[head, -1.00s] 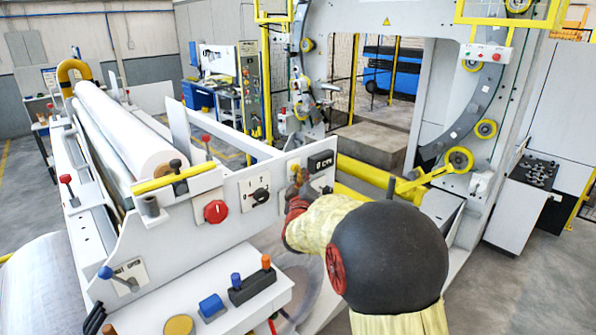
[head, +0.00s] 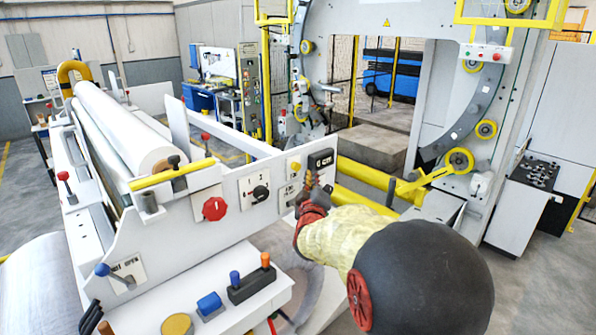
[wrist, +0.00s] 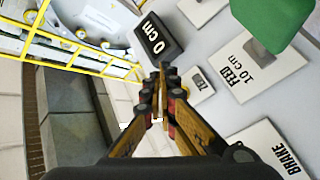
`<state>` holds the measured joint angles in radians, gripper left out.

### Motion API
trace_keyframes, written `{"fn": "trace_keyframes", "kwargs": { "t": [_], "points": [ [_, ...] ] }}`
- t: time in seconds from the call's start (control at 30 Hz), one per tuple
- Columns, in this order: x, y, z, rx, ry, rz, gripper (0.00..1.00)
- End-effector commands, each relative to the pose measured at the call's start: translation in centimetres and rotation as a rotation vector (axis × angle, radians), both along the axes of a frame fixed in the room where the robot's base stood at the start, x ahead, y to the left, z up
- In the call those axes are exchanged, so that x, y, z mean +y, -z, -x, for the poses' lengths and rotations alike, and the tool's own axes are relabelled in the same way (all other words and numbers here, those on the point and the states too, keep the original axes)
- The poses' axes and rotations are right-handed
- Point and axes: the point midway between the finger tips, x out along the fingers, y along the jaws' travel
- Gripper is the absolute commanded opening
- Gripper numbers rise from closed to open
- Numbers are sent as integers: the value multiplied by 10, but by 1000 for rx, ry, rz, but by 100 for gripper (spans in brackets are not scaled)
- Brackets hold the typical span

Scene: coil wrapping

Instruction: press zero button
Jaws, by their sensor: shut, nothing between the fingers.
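The small white plate marked ZERO (wrist: 203,82) shows in the wrist view, just right of my gripper's fingertips (wrist: 163,78). The button on it does not show clearly; my fingers may hide it. In the head view my gripper (head: 311,183) is at the right end of the white control panel, just below the dark display (head: 321,160). The display reads 0 cm in the wrist view (wrist: 155,40). My fingers are closed together and empty. I cannot tell whether the tips touch the panel.
The FEED 10 cm plate (wrist: 258,68) with a green control (wrist: 268,25) and the BRAKE plate (wrist: 265,146) lie to the right in the wrist view. A red knob (head: 215,208) is farther left on the panel. Yellow rails (head: 365,172) lie behind the panel.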

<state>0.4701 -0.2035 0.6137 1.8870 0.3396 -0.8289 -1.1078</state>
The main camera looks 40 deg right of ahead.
Motion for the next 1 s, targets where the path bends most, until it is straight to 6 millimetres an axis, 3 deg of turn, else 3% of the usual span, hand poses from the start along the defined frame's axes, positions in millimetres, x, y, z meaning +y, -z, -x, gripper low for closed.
{"fn": "trace_keyframes", "kwargs": {
  "t": [0.33, 1.0],
  "points": [
    [-2, 0, 26, -1, 1, -1, 0],
    [-2, 0, 27, -1, 0, -1, 0]
  ]
}}
